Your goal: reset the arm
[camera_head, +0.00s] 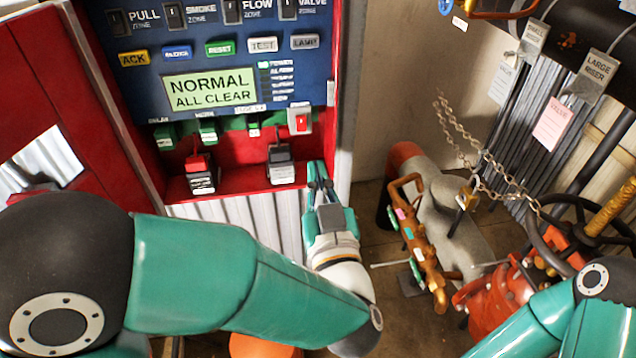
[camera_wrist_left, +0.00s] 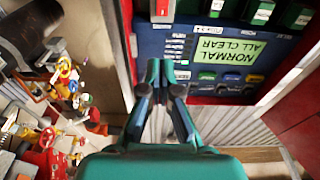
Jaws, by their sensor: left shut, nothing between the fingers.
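My left gripper (camera_head: 318,178) is shut and empty in the head view, just below and right of the red shelf of the alarm panel. In the left wrist view its fingers (camera_wrist_left: 159,72) are together with nothing between them, pointing toward the panel. My left arm (camera_head: 240,265) reaches across from the left, bent at the wrist. My right arm (camera_head: 560,320) shows at the bottom right, and its gripper is not in view.
The blue panel (camera_head: 230,50) reads "NORMAL ALL CLEAR". Two lever switches (camera_head: 200,175) sit on the red shelf. To the right are a grey pipe (camera_head: 440,205), a chain (camera_head: 480,155) with a padlock (camera_head: 467,197), an orange-brown bar (camera_head: 420,250) and red valve fittings (camera_head: 500,300).

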